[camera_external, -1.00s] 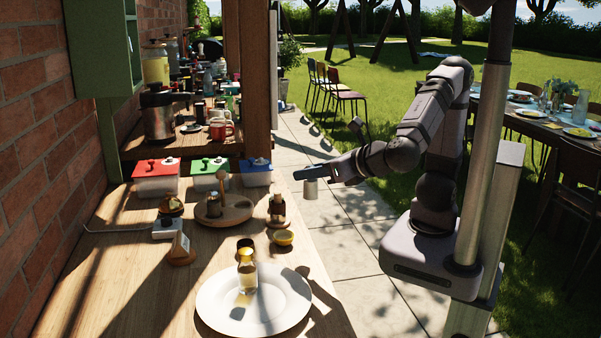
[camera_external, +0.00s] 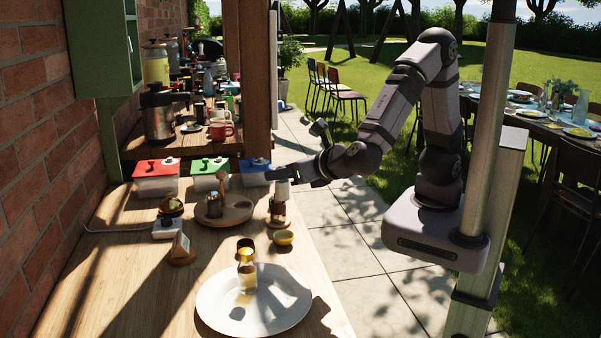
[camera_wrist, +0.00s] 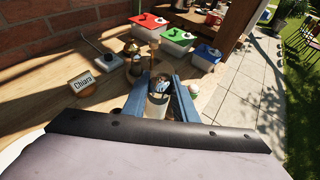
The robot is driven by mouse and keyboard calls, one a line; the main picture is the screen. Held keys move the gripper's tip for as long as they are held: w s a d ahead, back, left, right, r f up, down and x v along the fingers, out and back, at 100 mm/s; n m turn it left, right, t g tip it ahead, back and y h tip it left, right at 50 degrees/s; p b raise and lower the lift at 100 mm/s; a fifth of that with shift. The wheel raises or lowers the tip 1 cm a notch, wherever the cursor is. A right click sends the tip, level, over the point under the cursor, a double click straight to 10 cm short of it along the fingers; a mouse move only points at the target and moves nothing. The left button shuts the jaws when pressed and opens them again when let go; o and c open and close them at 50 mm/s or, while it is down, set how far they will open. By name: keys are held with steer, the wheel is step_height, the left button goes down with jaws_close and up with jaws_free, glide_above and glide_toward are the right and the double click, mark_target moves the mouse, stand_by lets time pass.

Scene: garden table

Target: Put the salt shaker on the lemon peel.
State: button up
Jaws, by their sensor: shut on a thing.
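My gripper (camera_external: 277,176) is shut on the salt shaker (camera_external: 282,190), a pale cylinder held upright over the right edge of the wooden counter. In the wrist view the shaker (camera_wrist: 157,102) stands between the two blue fingers (camera_wrist: 160,84), its top grey and dark. A small yellow, bowl-like thing (camera_external: 284,238), which looks like the lemon peel, sits on the counter below and nearer the camera, apart from the shaker. I cannot make out the lemon peel in the wrist view.
A dark bottle (camera_external: 278,212) on a small wooden stand is under or just behind the shaker. Lidded tubs (camera_external: 207,182) stand behind.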

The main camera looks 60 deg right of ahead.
steer(key=shift+f, duration=4.9)
steer(key=shift+f, duration=0.1)
steer(key=shift+f+b, duration=0.35)
steer(key=shift+b, duration=0.2)
steer(key=shift+f, duration=0.15)
steer(key=o, duration=1.1)
